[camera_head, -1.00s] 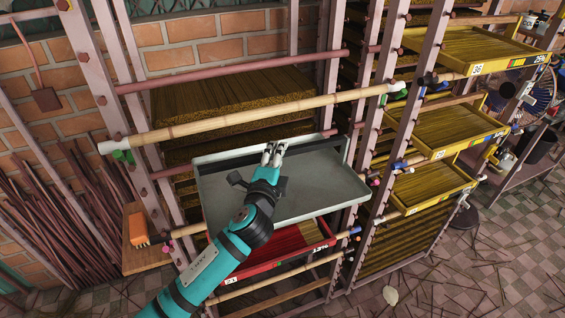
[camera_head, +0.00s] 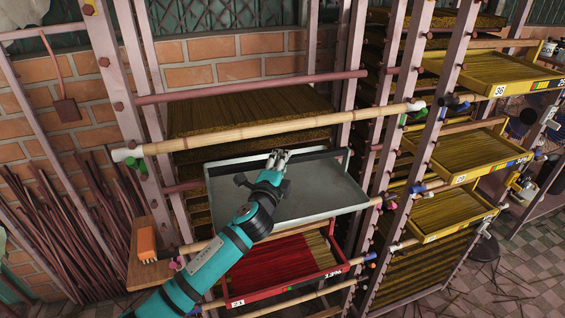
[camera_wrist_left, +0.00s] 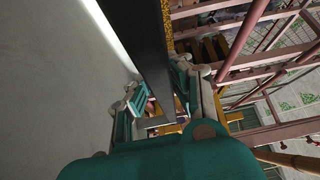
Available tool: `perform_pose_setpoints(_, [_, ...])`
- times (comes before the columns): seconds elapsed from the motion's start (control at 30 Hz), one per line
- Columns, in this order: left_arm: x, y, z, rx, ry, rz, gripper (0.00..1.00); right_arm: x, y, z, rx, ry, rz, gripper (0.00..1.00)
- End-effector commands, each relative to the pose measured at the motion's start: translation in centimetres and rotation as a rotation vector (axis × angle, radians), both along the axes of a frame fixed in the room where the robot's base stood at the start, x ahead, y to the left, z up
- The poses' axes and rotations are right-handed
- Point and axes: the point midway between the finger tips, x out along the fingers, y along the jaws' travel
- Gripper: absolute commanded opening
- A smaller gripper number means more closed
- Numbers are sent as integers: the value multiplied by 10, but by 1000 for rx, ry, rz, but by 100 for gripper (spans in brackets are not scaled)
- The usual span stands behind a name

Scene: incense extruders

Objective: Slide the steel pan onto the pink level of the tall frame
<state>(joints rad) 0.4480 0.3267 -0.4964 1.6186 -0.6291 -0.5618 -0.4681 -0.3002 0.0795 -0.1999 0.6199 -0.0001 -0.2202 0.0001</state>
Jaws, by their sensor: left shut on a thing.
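The steel pan (camera_head: 322,188) is a shallow grey tray with a dark far rim. It is roughly level at the tall frame (camera_head: 133,90), between the bamboo rail with white ends (camera_head: 270,133) and the red tray (camera_head: 262,292). My left gripper (camera_head: 278,156) is shut on the pan's far rim, its arm crossing over the pan. In the left wrist view the dark rim (camera_wrist_left: 150,62) runs between the fingers (camera_wrist_left: 160,98). Pink caps (camera_head: 389,198) mark a rail near the pan's front right corner. I cannot tell whether the pan rests on that rail. My right gripper is out of view.
Incense-filled yellow trays (camera_head: 467,152) stand on the rack at the right. A bundle of sticks (camera_head: 75,225) leans on the brick wall. Floor at the right has scattered sticks.

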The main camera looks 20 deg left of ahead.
Motion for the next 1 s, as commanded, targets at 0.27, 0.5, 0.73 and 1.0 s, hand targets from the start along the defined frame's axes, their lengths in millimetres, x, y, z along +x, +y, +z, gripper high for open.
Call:
perform_pose_setpoints(0.27, [0, 0, -4, 2, 3, 0, 0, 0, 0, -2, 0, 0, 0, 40])
perform_pose_setpoints(0.5, [0, 0, -4, 2, 3, 0, 37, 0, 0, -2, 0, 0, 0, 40])
perform_pose_setpoints(0.73, [0, 0, -4, 1, 3, 0, 44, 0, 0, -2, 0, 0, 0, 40])
perform_pose_setpoints(1.0, [0, 0, -6, 1, 5, 1, 60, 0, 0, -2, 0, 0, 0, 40])
